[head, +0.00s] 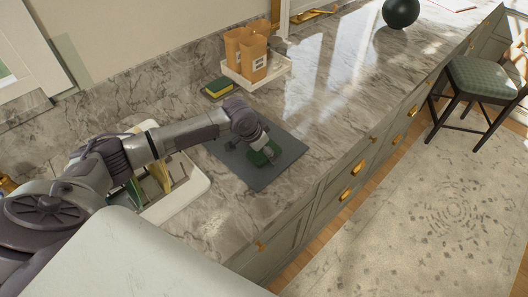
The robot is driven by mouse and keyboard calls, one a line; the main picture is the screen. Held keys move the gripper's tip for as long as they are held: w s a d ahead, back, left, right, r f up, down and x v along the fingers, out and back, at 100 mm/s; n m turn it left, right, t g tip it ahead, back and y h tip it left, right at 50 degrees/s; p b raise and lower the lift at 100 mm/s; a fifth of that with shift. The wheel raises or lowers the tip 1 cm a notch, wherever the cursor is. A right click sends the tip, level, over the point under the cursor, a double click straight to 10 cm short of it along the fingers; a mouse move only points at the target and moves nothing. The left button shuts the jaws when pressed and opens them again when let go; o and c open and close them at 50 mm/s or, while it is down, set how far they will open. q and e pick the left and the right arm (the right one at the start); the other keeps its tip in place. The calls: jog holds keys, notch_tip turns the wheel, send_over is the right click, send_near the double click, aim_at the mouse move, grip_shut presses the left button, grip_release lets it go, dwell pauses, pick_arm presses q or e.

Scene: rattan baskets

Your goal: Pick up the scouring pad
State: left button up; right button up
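A dark green scouring pad (260,157) is on the dark grey mat (262,181) on the marble counter. My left gripper (262,150) comes in from the left and points down right at the pad. Its fingers are small here and partly overlap the pad, so I cannot tell whether they are closed on it or only around it. The pad looks on or very close to the mat. My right gripper is not in view.
A yellow and green sponge (218,88) lies behind the mat. A white tray (263,82) holds brown paper bags (252,58). A white rack (181,200) with upright boards stands under my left arm. A dark green ball (400,12) is at the back. Counter right of the mat is clear.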

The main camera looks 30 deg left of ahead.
pick_arm(q)
jog(key=shift+c, duration=0.2)
jog(key=c, duration=0.8)
jog(key=shift+o, duration=0.2)
jog(key=shift+r+b, duration=0.15)
jog(key=shift+b, duration=0.25)
notch_tip(320, 180, up, 4)
jog(key=shift+w+r+b, duration=0.1)
jog(key=shift+b, duration=0.65)
jog(key=s+d+r, duration=0.2)
jog(key=d, duration=0.1)
jog(key=s+d+r+b, duration=0.1)
jog(key=s+d+r, duration=0.1)
jog(key=d, duration=0.1)
jog(key=s+d+r+b, duration=0.1)
jog(key=s+d+r, duration=0.1)
jog(key=d+r, duration=0.1)
jog(key=shift+s+d, duration=0.1)
jog(key=shift+d, duration=0.4)
